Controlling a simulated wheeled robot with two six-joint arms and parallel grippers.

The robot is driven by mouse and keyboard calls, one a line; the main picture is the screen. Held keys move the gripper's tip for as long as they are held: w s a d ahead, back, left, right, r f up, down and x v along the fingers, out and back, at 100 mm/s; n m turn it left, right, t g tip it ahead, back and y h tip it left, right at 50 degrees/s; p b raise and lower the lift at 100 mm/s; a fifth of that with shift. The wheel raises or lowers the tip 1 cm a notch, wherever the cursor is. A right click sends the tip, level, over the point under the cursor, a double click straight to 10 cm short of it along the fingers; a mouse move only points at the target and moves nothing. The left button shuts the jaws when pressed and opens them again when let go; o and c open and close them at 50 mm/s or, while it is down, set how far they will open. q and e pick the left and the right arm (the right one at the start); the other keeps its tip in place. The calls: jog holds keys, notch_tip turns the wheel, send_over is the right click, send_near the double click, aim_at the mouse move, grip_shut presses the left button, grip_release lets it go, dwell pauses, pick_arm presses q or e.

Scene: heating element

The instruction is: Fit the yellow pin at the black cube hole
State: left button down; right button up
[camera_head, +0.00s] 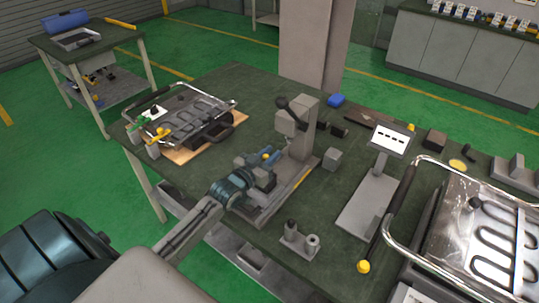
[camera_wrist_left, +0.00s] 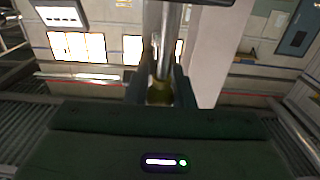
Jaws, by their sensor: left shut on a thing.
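My left gripper (camera_head: 265,158) is shut on a small yellow pin (camera_head: 265,156), of which only a little shows between the blue fingers. In the left wrist view the yellow pin (camera_wrist_left: 160,91) sits between the fingers, in line with a metal rod (camera_wrist_left: 167,40). The gripper is at the grey press-like fixture (camera_head: 302,130), just above a small black cube (camera_head: 264,180) on its base. The cube's hole is not visible, and I cannot tell whether the pin touches the cube. My right gripper is not in view.
A heating-element assembly on a wooden board (camera_head: 183,155) lies at the left. A grey cube (camera_head: 332,160) stands right of the fixture, and a small two-post block (camera_head: 299,240) in front. A metal tray with a tubular frame (camera_head: 405,250) fills the right.

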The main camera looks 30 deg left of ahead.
pick_arm(q)
jog(key=shift+r+p, duration=0.95)
jog(key=shift+r, duration=0.2)
jog(key=shift+f, duration=0.25)
dwell(1.0)
jog(key=shift+f+b, duration=0.2)
jog(key=shift+b, duration=0.1)
jog(key=shift+f, duration=0.15)
jog(key=shift+f+b, duration=2.15)
jog(key=shift+b, duration=0.05)
jog(key=c, duration=1.2)
grip_release()
jog(key=shift+f, duration=0.1)
jog(key=shift+o, duration=0.2)
jog(key=shift+s, duration=0.1)
